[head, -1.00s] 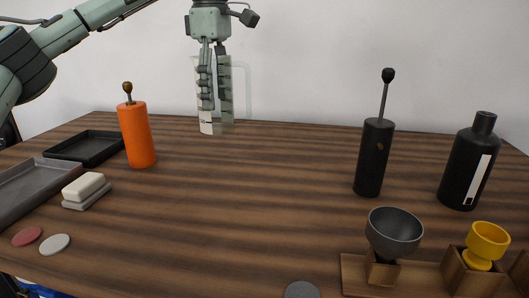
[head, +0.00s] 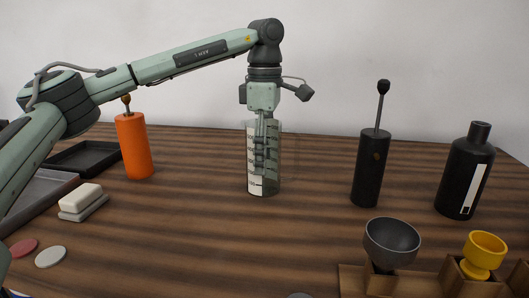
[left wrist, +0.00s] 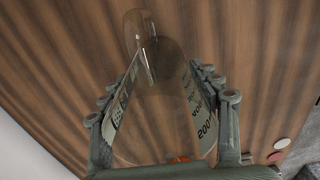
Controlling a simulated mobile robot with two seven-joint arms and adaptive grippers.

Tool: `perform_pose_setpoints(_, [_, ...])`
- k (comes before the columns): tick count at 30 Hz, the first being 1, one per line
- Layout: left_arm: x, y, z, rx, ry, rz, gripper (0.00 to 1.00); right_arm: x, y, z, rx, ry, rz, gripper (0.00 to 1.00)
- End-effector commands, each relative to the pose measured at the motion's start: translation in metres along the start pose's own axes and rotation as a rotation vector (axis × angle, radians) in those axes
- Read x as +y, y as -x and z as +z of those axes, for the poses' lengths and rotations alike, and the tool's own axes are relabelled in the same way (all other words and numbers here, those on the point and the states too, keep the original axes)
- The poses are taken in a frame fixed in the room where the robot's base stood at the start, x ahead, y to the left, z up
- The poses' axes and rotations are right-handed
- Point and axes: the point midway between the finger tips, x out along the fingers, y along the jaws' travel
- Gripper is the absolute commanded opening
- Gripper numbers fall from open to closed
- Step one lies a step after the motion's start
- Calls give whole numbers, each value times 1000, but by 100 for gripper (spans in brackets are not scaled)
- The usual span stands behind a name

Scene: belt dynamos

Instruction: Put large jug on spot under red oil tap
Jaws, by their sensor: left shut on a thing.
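The large jug (head: 255,184) is clear, with measuring marks and a pale label. It stands upright in the middle of the head view. My left gripper (head: 264,160) comes down from above and is shut on the jug. The jug also shows between the fingers in the left wrist view (left wrist: 152,62), with marks such as 200. I cannot tell whether its base touches the table. A flat red disc (head: 23,248) lies at the table's left front. No red oil tap is clearly recognisable. My right gripper is not in view.
An orange cylinder with a knob (head: 134,146) and dark trays (head: 86,172) are at left, near a white block (head: 80,197). A black cylinder (head: 369,168), a black bottle (head: 465,170), a grey funnel (head: 392,242) and a yellow cup (head: 485,248) are at right.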

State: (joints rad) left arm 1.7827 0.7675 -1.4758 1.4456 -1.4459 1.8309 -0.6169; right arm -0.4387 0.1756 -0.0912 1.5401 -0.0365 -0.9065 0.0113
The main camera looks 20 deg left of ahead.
Motion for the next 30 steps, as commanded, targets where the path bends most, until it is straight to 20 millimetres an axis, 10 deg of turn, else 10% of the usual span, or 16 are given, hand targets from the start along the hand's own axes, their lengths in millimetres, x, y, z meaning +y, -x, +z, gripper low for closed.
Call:
perform_pose_setpoints(9, [0, -1, 0, -2, 0, 2, 22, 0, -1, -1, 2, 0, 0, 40])
perform_pose_setpoints(10, [0, -2, 0, -1, 0, 1, 64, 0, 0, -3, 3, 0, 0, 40])
perform_pose_setpoints(15, [0, -1, 0, -1, 0, 1, 83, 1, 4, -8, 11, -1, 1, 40])
perform_pose_setpoints(30, [1, 19, 0, -3, 1, 5, 83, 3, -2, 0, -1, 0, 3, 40])
